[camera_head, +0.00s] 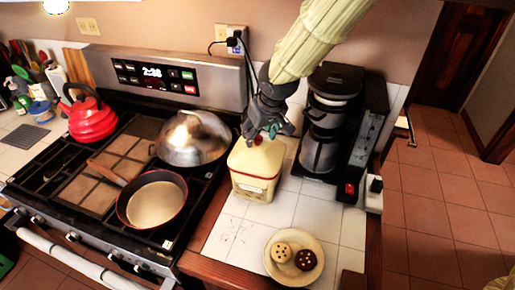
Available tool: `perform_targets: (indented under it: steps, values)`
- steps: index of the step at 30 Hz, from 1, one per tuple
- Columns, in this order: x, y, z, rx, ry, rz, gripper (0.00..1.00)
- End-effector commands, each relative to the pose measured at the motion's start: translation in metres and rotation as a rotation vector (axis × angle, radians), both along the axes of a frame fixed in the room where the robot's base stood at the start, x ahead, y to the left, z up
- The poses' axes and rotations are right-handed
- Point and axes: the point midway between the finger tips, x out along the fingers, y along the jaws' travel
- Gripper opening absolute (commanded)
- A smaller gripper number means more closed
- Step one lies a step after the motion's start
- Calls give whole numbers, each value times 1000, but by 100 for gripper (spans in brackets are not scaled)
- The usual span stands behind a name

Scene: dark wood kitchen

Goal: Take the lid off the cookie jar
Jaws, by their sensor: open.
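The cookie jar (254,186) is a cream, boxy jar with red trim, upright on the white tiled counter between the stove and the coffee maker. Its cream lid (245,160) sits on top, with a small red knob partly hidden by my gripper. My gripper (264,136) points down from above, just over the lid at the knob. It is open. I cannot tell whether its fingers touch the knob.
A black coffee maker (328,125) stands close on the right. A domed metal lid (194,138) and a pan (153,202) are on the stove at the left, with a red kettle (88,117) behind. A plate (272,270) with two cookies lies in front. Tiles before the jar are clear.

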Motion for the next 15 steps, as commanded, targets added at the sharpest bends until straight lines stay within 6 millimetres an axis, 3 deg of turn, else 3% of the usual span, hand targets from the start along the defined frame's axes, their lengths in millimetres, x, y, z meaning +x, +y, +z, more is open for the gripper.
perform_targets:
  steps: [6, 15]
  values:
    - [11, 2, -18, 1, 5, -1, 54]
    - [12, 3, -20, 1, 4, -1, 52]
